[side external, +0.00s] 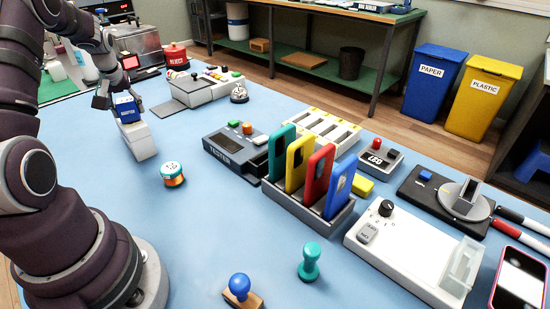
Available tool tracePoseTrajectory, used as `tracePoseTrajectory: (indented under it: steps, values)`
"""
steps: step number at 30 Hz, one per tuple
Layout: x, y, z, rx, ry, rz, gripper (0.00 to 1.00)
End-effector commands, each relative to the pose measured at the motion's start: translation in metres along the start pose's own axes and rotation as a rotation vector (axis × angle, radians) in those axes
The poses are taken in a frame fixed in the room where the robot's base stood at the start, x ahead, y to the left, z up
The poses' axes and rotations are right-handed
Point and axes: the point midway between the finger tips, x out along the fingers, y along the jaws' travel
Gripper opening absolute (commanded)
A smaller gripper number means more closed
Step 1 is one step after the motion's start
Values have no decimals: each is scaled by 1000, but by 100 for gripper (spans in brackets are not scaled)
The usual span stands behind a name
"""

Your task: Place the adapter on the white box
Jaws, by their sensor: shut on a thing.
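The adapter (127,110) is a small blue block with white lettering on its side, at the left of the side external view. My gripper (121,97) is shut on it from above. The white box (141,141) is a pale upright block directly below the adapter in the picture. The adapter's lower edge meets the box's top in this view; I cannot tell whether they touch or a small gap is left. The gripper's far finger is hidden.
An orange and teal spool (172,174) stands in front of the white box. A grey machine (200,90) with buttons is behind it. The tester (236,150) and a rack of coloured phones (310,205) lie to the right.

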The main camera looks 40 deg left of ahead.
Motion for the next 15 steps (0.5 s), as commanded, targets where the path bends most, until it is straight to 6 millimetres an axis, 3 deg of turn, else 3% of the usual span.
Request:
tracePoseTrajectory:
  steps: [6, 7, 12, 15]
  values:
    - [3, 0, 2, 0, -1, 0, 16]
    - [3, 0, 1, 0, 0, 0, 51]
    - [2, 0, 1, 0, 0, 0, 73]
    - [2, 0, 1, 0, 0, 0, 73]
